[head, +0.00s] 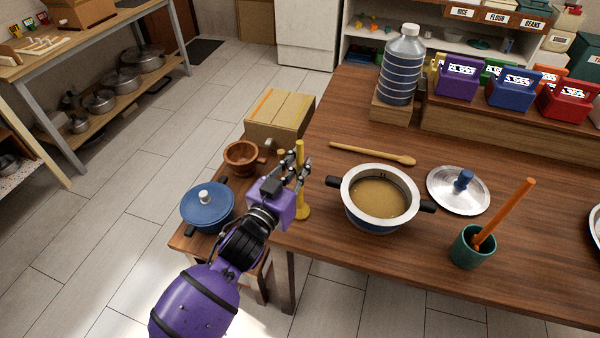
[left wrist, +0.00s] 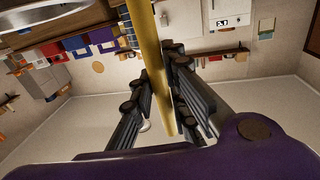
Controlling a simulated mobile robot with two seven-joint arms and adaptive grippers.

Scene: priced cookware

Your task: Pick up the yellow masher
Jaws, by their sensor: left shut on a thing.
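The yellow masher (head: 300,151) stands about upright at the left end of the wooden table, with its wider yellow foot (head: 303,212) low beside my gripper. I cannot tell whether the foot touches a surface. My left gripper (head: 298,170) is shut around the masher's shaft, and its fingers hide part of it. In the left wrist view, the yellow shaft (left wrist: 147,50) runs between the two fingers (left wrist: 160,80). My right gripper is not in view.
A pot of tan liquid (head: 377,198) stands just right of the masher. A blue pot (head: 208,208) and brown bowl (head: 241,157) stand left, on a lower bench.

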